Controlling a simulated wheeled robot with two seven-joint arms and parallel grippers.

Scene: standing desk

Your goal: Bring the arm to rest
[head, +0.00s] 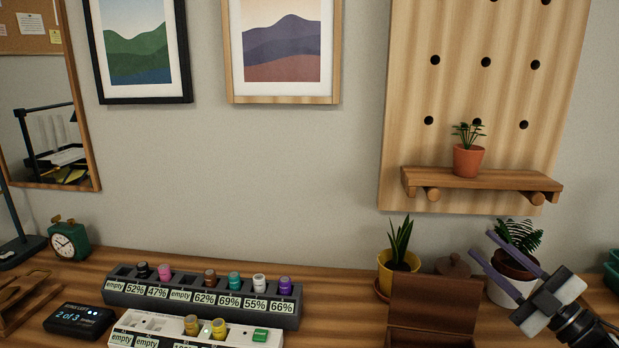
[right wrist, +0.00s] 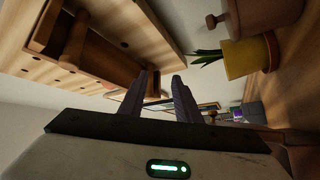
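My right gripper (head: 482,244) is at the lower right of the head view, above the desk and in front of the potted plants. Its two long purple-grey fingers point up and to the left, apart, with nothing between them. In the right wrist view the fingers (right wrist: 161,75) also stand apart and empty. My left gripper is in neither view.
Near the right gripper are a brown box (head: 432,310), a yellow pot (head: 398,272), a white pot (head: 503,291) and a wooden wall shelf (head: 480,180). A dark rack (head: 205,303) of coloured vials and a white charger (head: 150,325) stand at centre left.

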